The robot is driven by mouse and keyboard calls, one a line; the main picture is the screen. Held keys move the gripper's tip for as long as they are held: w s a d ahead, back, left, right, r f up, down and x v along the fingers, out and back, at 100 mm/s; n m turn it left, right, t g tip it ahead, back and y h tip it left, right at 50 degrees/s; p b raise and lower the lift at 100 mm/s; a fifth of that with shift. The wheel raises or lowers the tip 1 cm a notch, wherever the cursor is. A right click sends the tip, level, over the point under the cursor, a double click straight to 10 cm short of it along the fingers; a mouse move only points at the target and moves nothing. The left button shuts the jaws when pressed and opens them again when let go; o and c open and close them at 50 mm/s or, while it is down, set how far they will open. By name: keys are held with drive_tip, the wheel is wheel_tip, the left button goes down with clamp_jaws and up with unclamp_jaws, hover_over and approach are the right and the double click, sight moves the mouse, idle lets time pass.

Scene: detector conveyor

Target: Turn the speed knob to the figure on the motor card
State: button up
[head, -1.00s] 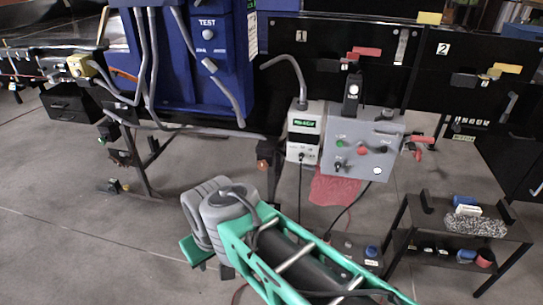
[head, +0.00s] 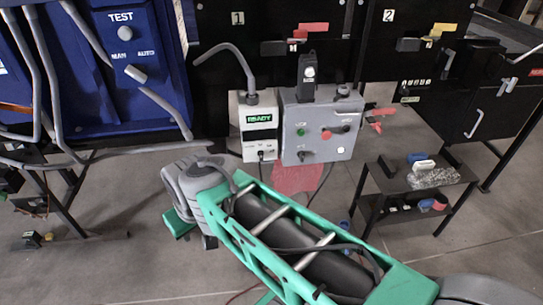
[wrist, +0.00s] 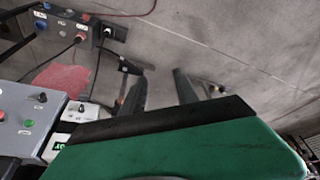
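The grey control box (head: 318,138) hangs at centre in the head view. Its face has a green button, a red button (head: 326,134), a dark knob (head: 346,129) at upper right and another small dark control (head: 301,156) at lower left. Its lettering is too small to read, so I cannot tell which is the speed knob or its setting. I cannot pick out a motor card with a readable figure. In the wrist view, my gripper (wrist: 163,88) has its two dark fingers apart, with bare floor between them. The control box (wrist: 22,125) is left of them, not touching. The head view does not show the fingertips clearly.
A white box with a READY display (head: 259,117) and grey hose adjoins the control box. A blue TEST cabinet (head: 128,95) stands left, black numbered panels behind. A low black shelf (head: 400,180) with small items stands right.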

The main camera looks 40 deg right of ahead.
drive_tip(key=w+d+f+m+t+b, duration=0.1)
drive_tip(key=w+d+f+t+b, duration=0.2)
drive_tip(key=w+d+f+b, duration=0.45)
drive_tip(key=m+t+h+b, duration=0.6)
drive_tip(key=t+h+b, duration=0.3)
drive_tip(key=b, duration=1.1)
approach(261, 158)
drive_tip(key=w+g+h, duration=0.1)
drive_tip(key=b+x, duration=0.1)
drive_tip(key=x, duration=0.5)
drive_tip(key=shift+w+d+r, duration=0.1)
drive_tip(key=shift+w+d, duration=0.1)
drive_tip(key=shift+w, duration=0.1)
drive_tip(key=shift+w+d, duration=0.3)
drive_tip(key=shift+w, duration=0.1)
clamp_jaws()
